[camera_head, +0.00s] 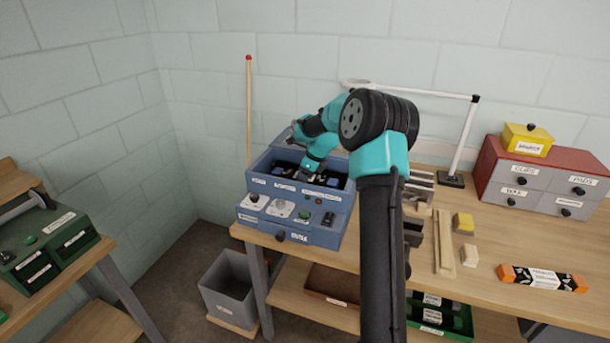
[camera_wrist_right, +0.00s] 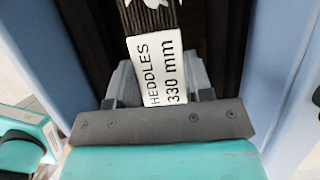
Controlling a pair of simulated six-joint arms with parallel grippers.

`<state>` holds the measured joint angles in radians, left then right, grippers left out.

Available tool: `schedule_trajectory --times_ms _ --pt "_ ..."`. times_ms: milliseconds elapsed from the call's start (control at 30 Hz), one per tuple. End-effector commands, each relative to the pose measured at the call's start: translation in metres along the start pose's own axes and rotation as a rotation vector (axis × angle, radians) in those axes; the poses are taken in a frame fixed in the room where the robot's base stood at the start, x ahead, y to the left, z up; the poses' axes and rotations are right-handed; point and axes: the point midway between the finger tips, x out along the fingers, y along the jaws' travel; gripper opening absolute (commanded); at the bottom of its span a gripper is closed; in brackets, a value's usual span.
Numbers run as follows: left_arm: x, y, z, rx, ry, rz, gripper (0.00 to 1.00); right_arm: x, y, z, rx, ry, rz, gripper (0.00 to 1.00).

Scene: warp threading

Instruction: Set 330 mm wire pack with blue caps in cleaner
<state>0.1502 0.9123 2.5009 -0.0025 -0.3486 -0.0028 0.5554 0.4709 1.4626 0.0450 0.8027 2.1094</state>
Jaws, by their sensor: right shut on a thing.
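The cleaner (camera_head: 290,228) is a blue box with an open top trough and a front panel of knobs and buttons, at the back left of the wooden table. My right gripper (camera_head: 306,174) reaches down inside the trough. In the right wrist view, my right gripper (camera_wrist_right: 158,88) is shut on the wire pack (camera_wrist_right: 150,17), a dark ribbed bundle with a white label reading "HEDDLES 330 mm". Blue trough walls stand on both sides of it. The pack's ends are outside the wrist view, and the arm partly covers it in the head view. My left gripper is not in view.
An orange-capped pack (camera_head: 543,279) lies on the right of the table. Wooden strips (camera_head: 443,243) and small blocks (camera_head: 463,222) lie beside my arm. A red drawer cabinet (camera_head: 546,177) stands at back right. A grey bin (camera_head: 229,290) is on the floor.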

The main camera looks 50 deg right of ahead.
Motion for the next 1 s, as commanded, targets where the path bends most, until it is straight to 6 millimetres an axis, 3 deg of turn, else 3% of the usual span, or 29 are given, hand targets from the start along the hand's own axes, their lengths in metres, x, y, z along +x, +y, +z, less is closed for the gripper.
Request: schedule_trajectory --times_ms 933,967,1000 --pt "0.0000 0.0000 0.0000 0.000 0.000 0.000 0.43 0.0076 -0.0005 -0.0031 -0.001 -0.001 -0.002 0.09" --pt "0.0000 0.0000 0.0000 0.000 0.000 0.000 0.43 0.0076 -0.0005 -0.0031 -0.001 -0.001 -0.002 0.47" --pt "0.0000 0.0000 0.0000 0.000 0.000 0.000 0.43 0.0077 -0.0004 -0.0031 -0.001 -0.001 -0.002 0.51"
